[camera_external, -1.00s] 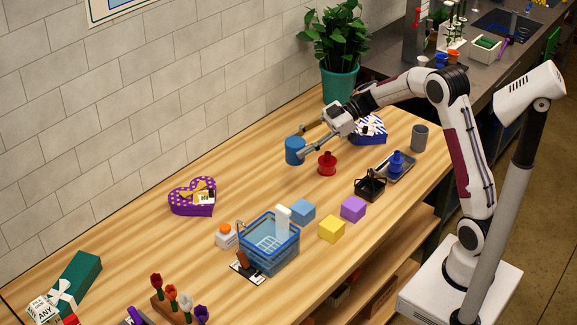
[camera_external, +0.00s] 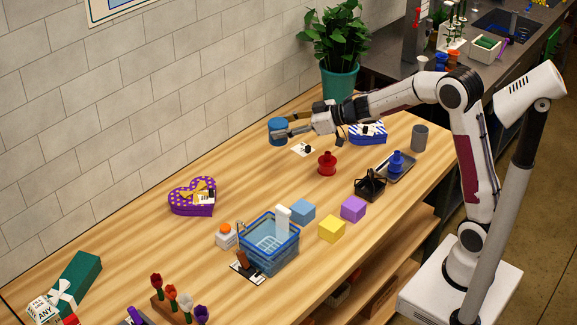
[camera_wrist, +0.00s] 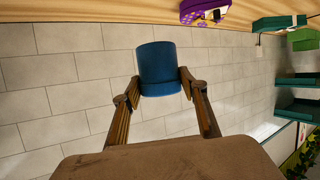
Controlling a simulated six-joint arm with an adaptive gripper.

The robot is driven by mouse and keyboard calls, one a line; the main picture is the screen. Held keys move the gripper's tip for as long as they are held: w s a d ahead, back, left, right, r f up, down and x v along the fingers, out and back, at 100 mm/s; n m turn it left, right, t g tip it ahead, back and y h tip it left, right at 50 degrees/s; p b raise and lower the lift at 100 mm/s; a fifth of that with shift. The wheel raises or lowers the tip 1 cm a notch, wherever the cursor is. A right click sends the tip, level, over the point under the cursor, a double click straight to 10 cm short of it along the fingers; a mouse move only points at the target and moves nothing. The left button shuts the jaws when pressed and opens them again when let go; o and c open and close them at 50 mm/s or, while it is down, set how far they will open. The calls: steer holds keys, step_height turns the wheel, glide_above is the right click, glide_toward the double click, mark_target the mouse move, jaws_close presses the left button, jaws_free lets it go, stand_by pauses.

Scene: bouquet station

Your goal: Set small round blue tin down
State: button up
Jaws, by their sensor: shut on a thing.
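The small round blue tin (camera_external: 278,130) is held by my gripper (camera_external: 280,134) at the far side of the table, near the tiled wall. In the wrist view the blue tin (camera_wrist: 160,68) sits between the two fingertips of my gripper (camera_wrist: 160,88), which press on its sides. The tin appears raised above the wooden table (camera_external: 240,165), with its contact to the wood not seen.
A white card (camera_external: 302,149) lies near the red stoppered bottle (camera_external: 327,164). A blue striped heart box (camera_external: 367,135) and plant pot (camera_external: 341,84) stand to the right. A purple heart box (camera_external: 192,196) is left, with bare wood between it and the gripper.

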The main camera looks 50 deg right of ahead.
steer(key=shift+d+f+m+t+h, duration=0.3)
steer(key=shift+f+m+h, duration=0.15)
steer(key=shift+m+h, duration=0.3)
steer(key=shift+s+d+f+m+t+h, duration=0.2)
steer(key=shift+d+f+m+t+h, duration=0.1)
steer(key=shift+f+m+h, duration=0.55)
steer(key=shift+s+a+f+m+h, duration=0.15)
steer(key=shift+m+h, duration=0.25)
steer(key=shift+h, duration=0.3)
